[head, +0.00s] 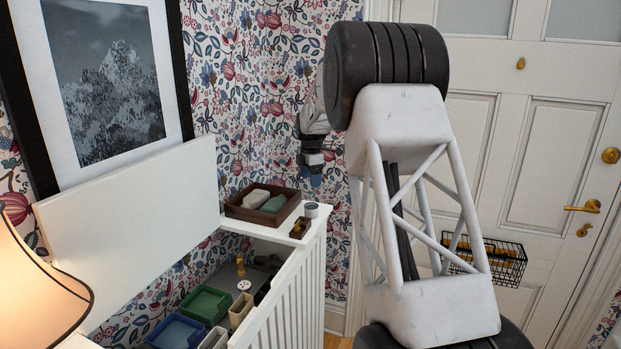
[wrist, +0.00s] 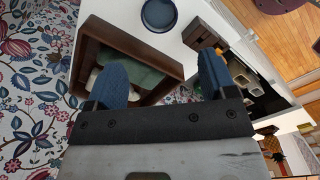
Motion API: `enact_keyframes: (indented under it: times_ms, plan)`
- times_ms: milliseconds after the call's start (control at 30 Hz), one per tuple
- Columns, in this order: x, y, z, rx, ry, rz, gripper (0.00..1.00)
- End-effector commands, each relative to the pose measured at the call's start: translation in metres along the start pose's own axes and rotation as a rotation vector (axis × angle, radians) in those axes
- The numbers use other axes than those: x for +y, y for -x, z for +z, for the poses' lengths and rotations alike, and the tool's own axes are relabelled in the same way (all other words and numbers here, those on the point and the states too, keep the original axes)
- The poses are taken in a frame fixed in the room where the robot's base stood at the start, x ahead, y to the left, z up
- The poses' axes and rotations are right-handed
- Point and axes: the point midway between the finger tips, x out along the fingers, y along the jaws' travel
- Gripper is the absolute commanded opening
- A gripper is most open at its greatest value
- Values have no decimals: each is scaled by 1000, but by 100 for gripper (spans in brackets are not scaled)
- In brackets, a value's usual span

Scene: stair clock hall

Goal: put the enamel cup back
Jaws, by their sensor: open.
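The enamel cup (head: 311,210), small and pale with a dark blue rim, stands upright on the white cabinet's top, right of a wooden tray. I take the round blue vessel at the top of the wrist view (wrist: 160,14) to be this same cup, seen from above. My gripper (head: 314,181) is in the air above and behind the cabinet top, near the wallpaper. In the wrist view its two blue fingers (wrist: 162,76) are spread with nothing held between them. They overlap the tray in that view, and the cup is beyond their tips.
The wooden tray (head: 287,213) holds a pale and a green block. A small dark wooden item (head: 300,228) sits beside the cup. Below, the open white cabinet (head: 297,285) holds green (head: 206,305) and blue (head: 176,332) bins. A lit lamp (head: 35,290) stands left; a wire basket (head: 482,262) hangs right.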

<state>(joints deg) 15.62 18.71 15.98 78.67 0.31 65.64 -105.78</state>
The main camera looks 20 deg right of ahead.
Motion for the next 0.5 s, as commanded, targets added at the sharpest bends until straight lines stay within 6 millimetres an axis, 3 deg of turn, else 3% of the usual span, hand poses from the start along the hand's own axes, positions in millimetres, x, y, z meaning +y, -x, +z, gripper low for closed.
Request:
enact_keyframes:
  times_ms: [333, 500]
  plan:
    - [-2, 2, -2, 0, -6, 1, 77]
    - [-15, 13, -12, -2, -45, 7, 77]
